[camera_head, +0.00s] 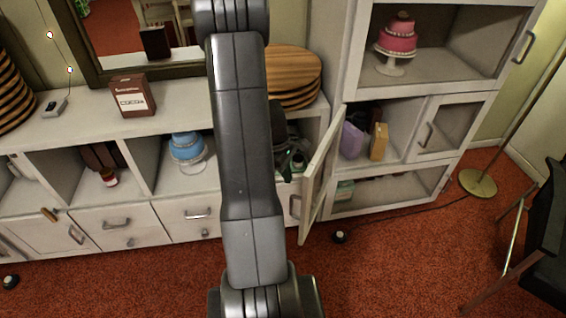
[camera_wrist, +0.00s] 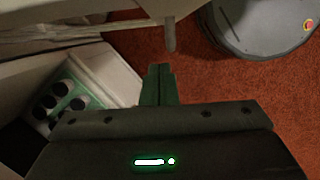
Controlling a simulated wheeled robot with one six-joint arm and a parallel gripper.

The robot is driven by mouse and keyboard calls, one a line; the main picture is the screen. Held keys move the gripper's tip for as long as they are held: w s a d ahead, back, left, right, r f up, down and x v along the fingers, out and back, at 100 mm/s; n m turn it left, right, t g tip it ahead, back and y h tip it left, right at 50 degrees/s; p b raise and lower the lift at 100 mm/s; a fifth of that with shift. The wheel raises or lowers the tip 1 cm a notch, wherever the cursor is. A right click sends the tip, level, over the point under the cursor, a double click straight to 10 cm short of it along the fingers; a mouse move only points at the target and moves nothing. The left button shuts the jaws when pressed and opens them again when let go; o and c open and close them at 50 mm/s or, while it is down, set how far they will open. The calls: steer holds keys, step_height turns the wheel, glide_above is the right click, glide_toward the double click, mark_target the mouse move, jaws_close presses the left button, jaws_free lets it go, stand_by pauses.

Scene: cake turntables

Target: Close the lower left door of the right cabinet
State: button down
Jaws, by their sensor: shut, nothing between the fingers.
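The right cabinet (camera_head: 345,50) is white. Its lower left door (camera_head: 321,178) is swung open and stands out toward me, seen nearly edge-on. The compartment behind it holds a purple item (camera_head: 352,140) and an orange-brown box (camera_head: 379,141). My gripper (camera_head: 294,165) is just left of the open door, partly hidden by my arm. In the wrist view my gripper (camera_wrist: 159,83) has its fingers together with nothing between them. A grey handle-like rod (camera_wrist: 170,34) shows just beyond the fingertips. I cannot tell whether the gripper touches the door.
A low white cabinet (camera_head: 110,128) runs along the left, with wooden boards (camera_head: 294,70) on top. A pink cake (camera_head: 397,38) stands on the upper shelf. A black chair (camera_head: 545,235) and a lamp base (camera_head: 478,183) are at the right. Red carpet before the door is mostly clear.

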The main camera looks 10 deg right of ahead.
mark_target(316, 174)
steer(key=shift+s+d+f, duration=0.3)
steer(key=shift+s+d, duration=0.3)
steer(key=shift+d, duration=0.3)
steer(key=shift+s+d+f, duration=0.25)
steer(key=shift+s+d, duration=0.35)
steer(key=shift+d, duration=0.3)
